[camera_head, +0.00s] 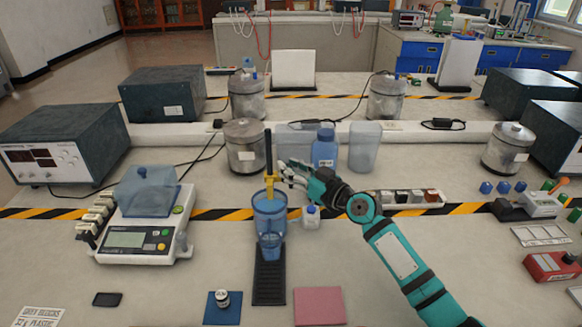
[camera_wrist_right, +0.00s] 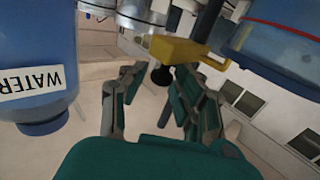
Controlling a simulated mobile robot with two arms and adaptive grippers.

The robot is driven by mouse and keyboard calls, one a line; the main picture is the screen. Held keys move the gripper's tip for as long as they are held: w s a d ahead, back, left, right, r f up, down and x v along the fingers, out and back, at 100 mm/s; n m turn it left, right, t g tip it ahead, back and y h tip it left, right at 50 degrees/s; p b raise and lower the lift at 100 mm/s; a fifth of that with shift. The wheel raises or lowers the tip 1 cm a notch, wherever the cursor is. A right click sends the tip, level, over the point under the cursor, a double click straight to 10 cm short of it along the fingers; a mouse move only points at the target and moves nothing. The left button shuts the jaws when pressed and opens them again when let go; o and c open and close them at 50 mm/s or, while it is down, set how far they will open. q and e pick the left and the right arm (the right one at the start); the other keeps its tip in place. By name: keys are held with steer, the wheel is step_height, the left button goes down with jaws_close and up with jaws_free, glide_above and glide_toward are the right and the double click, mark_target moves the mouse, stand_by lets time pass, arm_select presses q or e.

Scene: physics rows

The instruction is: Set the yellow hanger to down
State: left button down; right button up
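The yellow hanger (camera_head: 269,186) is mounted on a dark upright post (camera_head: 268,150), above a blue translucent vessel (camera_head: 270,215). In the right wrist view the yellow hanger (camera_wrist_right: 188,52) lies just ahead of my fingers, with a black knob (camera_wrist_right: 161,75) at its near side. My right gripper (camera_head: 285,172) is just right of the post at about the hanger's height. In the wrist view my right gripper (camera_wrist_right: 157,85) is open, with the knob showing between the fingertips. I cannot tell if the fingers touch it. My left gripper is not in view.
A blue water bottle (camera_head: 325,148) stands behind my right gripper, and a small white bottle (camera_head: 311,217) stands below it. A balance (camera_head: 145,225) stands at the left. Metal canisters (camera_head: 245,146) stand behind the post.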

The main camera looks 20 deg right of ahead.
steer(key=shift+o, duration=0.4)
steer(key=shift+s+a+f, duration=0.1)
steer(key=shift+s+f, duration=0.05)
steer(key=shift+f, duration=0.35)
steer(key=v, duration=1.2)
steer(key=shift+r, duration=0.5)
